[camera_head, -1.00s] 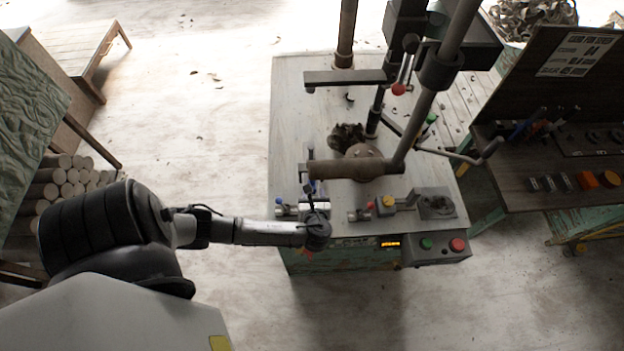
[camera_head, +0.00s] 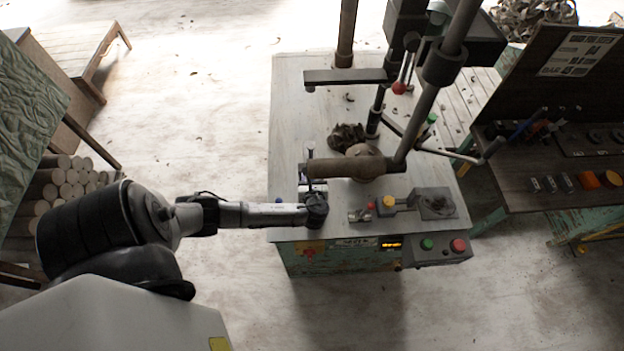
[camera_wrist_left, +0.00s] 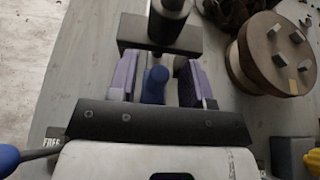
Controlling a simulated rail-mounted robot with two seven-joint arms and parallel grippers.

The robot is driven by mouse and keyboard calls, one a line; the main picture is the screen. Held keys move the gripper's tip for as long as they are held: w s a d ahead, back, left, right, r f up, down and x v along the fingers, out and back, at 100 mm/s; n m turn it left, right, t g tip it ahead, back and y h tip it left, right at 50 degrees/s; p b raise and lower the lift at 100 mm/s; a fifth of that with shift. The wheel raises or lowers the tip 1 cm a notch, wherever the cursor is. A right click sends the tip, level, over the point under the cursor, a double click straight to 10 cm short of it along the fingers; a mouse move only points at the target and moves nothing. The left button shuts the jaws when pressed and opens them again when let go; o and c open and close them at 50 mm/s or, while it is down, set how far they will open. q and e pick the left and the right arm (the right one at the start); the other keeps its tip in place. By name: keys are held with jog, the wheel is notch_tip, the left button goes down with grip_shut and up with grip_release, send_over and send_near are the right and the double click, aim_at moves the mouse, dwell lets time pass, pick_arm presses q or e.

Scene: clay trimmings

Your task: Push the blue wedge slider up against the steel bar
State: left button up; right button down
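In the left wrist view, a blue upright piece with a rounded top (camera_wrist_left: 155,84) stands between the purple-padded fingers of my left gripper (camera_wrist_left: 156,80), with a narrow gap on each side. It may be the wedge slider; its lower part is hidden. A dark crossbar (camera_wrist_left: 160,38) with a round post lies just beyond the fingertips. I cannot tell whether it is the steel bar or whether the blue piece touches it. In the head view my left gripper (camera_head: 308,188) is over the table's front left part and hides what is below it. My right gripper is not in view.
A brown horizontal cylinder (camera_head: 335,168) and posts stand close to my left gripper. A blue ball knob (camera_wrist_left: 8,158) is at the left edge of the wrist view. The table's left side (camera_head: 290,120) is clear.

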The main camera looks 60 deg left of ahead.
pick_arm(q)
grip_shut()
dwell(0.3)
jog(key=shift+s+d+r+p, duration=0.15)
jog(key=shift+d+p, duration=0.1)
jog(key=shift+p, duration=0.15)
jog(key=d+p, duration=0.1)
jog(key=s+d+p, duration=0.1)
jog(key=d+p, duration=0.1)
jog(key=shift+s+d, duration=0.5)
jog(key=shift+d, duration=0.25)
